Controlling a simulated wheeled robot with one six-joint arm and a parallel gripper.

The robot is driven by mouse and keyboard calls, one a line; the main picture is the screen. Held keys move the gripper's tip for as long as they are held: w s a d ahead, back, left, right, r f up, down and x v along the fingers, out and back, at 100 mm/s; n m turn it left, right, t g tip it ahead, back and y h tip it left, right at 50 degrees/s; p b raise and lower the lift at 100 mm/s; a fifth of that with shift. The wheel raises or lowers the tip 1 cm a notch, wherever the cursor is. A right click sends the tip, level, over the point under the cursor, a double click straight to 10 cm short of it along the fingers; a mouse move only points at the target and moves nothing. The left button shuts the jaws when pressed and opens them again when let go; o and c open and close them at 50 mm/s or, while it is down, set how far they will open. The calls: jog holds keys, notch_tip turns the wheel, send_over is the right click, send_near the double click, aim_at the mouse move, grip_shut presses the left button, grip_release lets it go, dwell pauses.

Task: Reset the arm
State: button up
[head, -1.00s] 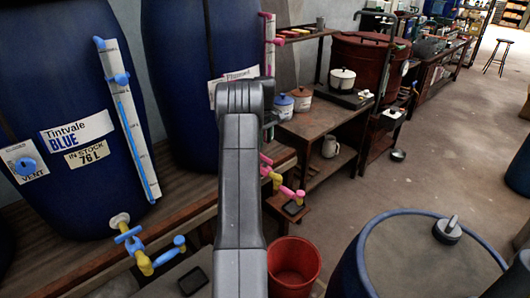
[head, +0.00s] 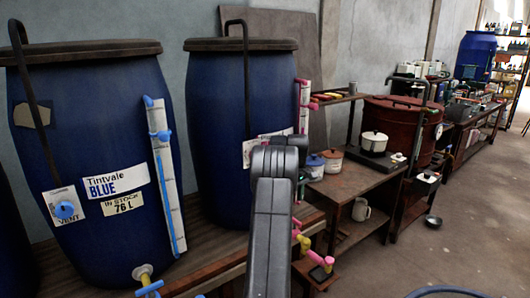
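My arm (head: 270,225) rises from the bottom middle of the head view and bends away from me near its top. My gripper is not clearly in view; the arm's upper links hide the end of it. Behind the arm stands a blue vat with a dark lid (head: 240,110), its label partly covered by the arm. To the left is another blue vat (head: 85,130) labelled Tintvale BLUE, in stock 76 L, with a sight gauge (head: 168,190) and a blue-handled tap (head: 147,283) at its base.
A wooden bench (head: 210,272) carries the vats. To the right, a table (head: 350,182) holds a white pot (head: 373,142) and two small canisters. A dark red vat (head: 400,118) stands behind.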

notch_tip(320, 180, down, 11)
jog(key=shift+f, duration=0.1)
dwell(0.3)
